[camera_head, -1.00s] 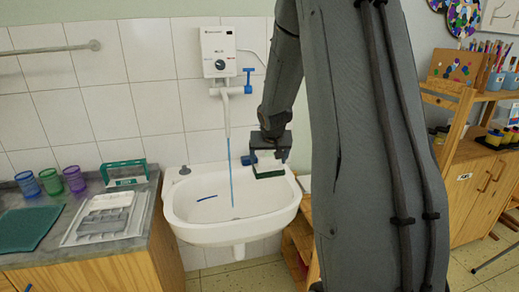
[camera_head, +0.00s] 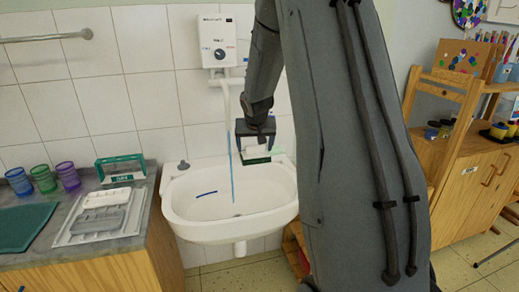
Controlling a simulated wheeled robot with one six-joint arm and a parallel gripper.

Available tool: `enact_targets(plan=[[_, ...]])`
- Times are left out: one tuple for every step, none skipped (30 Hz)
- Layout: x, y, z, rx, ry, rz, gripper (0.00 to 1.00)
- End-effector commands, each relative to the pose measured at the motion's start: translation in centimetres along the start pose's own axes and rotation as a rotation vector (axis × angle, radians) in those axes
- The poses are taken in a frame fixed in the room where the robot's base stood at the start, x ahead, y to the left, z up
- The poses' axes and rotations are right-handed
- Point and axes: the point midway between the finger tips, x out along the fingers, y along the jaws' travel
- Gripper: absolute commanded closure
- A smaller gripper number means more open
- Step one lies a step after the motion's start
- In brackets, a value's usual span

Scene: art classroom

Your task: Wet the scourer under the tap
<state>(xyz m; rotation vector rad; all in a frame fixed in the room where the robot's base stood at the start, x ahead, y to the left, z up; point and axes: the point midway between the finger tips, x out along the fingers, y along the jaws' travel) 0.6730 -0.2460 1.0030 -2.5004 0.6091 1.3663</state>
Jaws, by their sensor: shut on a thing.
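My gripper (camera_head: 256,142) is shut on the scourer (camera_head: 257,160), a small block with a white upper part and a dark green underside. It holds the scourer above the right back part of the white sink (camera_head: 190,232). A thin blue stream of water (camera_head: 231,175) falls from the white tap (camera_head: 226,100) into the basin. The scourer is close to the right of the stream; I cannot tell whether they touch. My arm hides the right side of the tap.
A white heater box (camera_head: 220,42) hangs on the tiled wall. On the left counter stand a drying tray (camera_head: 75,238), a green-framed holder (camera_head: 121,164) and several coloured cups (camera_head: 43,178). A wooden shelf unit (camera_head: 455,120) stands at the right.

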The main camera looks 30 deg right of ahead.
Motion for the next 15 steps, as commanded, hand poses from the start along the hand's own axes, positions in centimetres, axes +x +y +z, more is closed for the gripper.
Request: enact_targets(plan=[[0.4,-0.4,-0.2,-0.002,0.0,-0.001,0.39],[0.5,-0.6,-0.3,-0.002,0.0,-0.001,0.39],[0.7,-0.9,-0.5,-0.003,0.0,-0.001,0.39],[0.8,-1.1,-0.7,-0.003,0.0,-0.001,0.39],[1.0,-1.2,-0.8,-0.003,0.001,-0.001,0.39],[1.2,-1.5,-1.0,-0.003,0.002,-0.002,0.39],[1.3,-1.7,-1.1,-0.003,0.001,-0.001,0.39],[1.5,-1.9,-1.2,-0.003,0.0,-0.001,0.39],[1.7,-2.1,-1.4,-0.003,0.0,-0.001,0.39],[1.8,-2.3,-1.5,-0.003,0.0,-0.001,0.39],[2.0,-2.5,-1.7,-0.003,0.0,-0.001,0.39],[2.2,-2.8,-1.9,-0.003,0.0,-0.002,0.39],[2.3,-3.0,-2.0,-0.003,0.001,-0.002,0.39],[2.4,-3.2,-2.1,-0.003,0.001,-0.002,0.39],[2.6,-3.4,-2.3,-0.003,0.001,-0.002,0.39]])
